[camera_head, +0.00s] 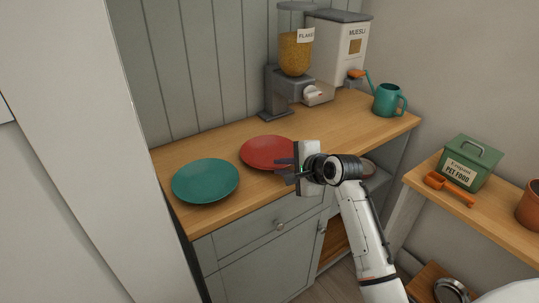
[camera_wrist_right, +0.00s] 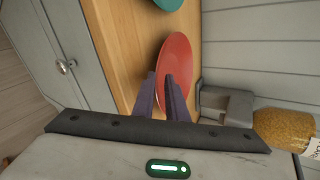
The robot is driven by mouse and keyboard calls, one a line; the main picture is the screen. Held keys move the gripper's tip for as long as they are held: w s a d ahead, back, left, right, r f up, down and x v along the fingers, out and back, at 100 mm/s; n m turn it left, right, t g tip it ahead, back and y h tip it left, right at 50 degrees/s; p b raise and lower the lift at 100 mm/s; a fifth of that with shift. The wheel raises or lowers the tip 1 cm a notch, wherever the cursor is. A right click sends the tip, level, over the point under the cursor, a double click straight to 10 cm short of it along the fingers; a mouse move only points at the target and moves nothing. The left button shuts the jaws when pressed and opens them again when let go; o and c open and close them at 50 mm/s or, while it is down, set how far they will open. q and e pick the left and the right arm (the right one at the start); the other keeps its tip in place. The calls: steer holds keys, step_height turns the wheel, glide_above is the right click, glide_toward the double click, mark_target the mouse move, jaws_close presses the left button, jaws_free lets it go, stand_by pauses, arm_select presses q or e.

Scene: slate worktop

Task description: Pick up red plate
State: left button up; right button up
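The red plate (camera_head: 266,150) lies on the wooden counter, right of the teal plate (camera_head: 206,181). Its near right rim is partly hidden behind my right gripper (camera_head: 281,169). The right gripper's dark fingers are apart, at the plate's near right edge. In the right wrist view the red plate (camera_wrist_right: 178,58) lies just beyond the fingertips of the gripper (camera_wrist_right: 161,76), and the right finger overlaps it. I cannot tell whether a finger touches the rim. My left gripper is not in view.
A flakes dispenser (camera_head: 296,52) and a muesli bin (camera_head: 338,48) stand at the counter's back, with a teal watering can (camera_head: 387,100) to the right. A lower table holds a green pet food tin (camera_head: 467,165) and an orange scoop (camera_head: 449,189).

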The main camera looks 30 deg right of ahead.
steer(key=shift+x, duration=1.15)
jaws_close()
steer(key=shift+r, duration=0.2)
